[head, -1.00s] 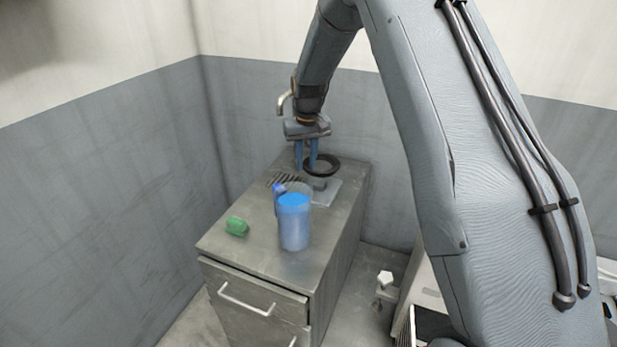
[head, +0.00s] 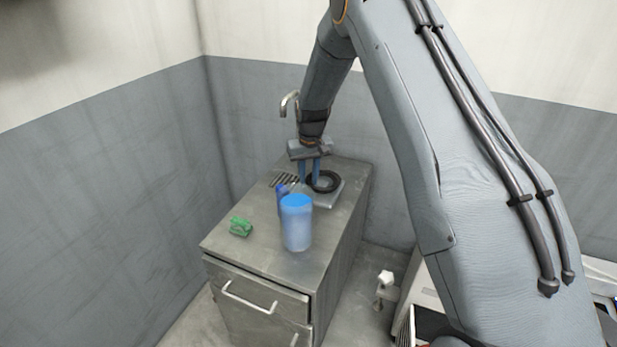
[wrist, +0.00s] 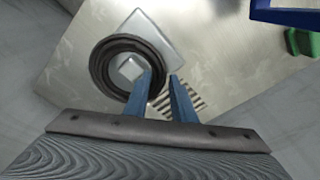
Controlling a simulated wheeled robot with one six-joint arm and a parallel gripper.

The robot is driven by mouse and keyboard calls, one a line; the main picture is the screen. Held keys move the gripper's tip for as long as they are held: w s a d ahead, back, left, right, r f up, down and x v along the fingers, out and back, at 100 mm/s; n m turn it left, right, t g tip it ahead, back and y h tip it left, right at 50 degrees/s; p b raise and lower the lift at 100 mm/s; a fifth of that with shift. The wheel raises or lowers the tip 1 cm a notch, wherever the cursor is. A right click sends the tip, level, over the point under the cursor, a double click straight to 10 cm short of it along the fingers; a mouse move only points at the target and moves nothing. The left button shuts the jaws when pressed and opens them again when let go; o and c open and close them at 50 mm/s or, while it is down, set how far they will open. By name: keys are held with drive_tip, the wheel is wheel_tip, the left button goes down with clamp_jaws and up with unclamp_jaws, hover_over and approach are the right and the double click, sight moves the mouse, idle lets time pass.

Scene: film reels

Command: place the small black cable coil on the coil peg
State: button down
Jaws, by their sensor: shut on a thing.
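The small black cable coil (head: 334,185) is a dark ring low over the pale base plate (head: 326,203) of the coil peg. In the wrist view the coil (wrist: 101,62) encircles the light, blocky peg top (wrist: 130,68), which shows through its centre. My gripper (head: 311,182) is shut on the coil's near rim, with one blue finger inside the ring and one outside. The fingers also show in the wrist view (wrist: 162,78). Whether the coil touches the plate is unclear.
A blue cup (head: 297,228) stands in front of the peg, with a smaller blue item (head: 281,195) beside it. A green object (head: 240,227) lies at the front left of the grey cabinet top (head: 262,258). A slotted grille (head: 284,179) is left of my fingers; walls stand behind.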

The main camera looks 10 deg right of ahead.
drive_tip(key=shift+f, duration=0.3)
drive_tip(key=c, duration=1.5)
unclamp_jaws()
drive_tip(key=shift+s+a, duration=0.1)
drive_tip(key=shift+d+f, duration=0.15)
drive_tip(key=shift+d, duration=0.15)
drive_tip(key=shift+r, duration=0.35)
wheel_tip(320, 180, up, 11)
drive_tip(key=s+b, duration=0.1)
drive_tip(key=b, duration=0.2)
drive_tip(key=shift+m, duration=0.6)
drive_tip(key=s+d, duration=0.1)
drive_tip(key=s, duration=1)
drive_tip(key=s+d, duration=0.2)
drive_tip(key=s, duration=0.9)
drive_tip(key=s+d+f, duration=0.1)
drive_tip(key=s, duration=1.1)
drive_tip(key=shift+s+d+f, duration=0.1)
drive_tip(key=shift+d, duration=0.05)
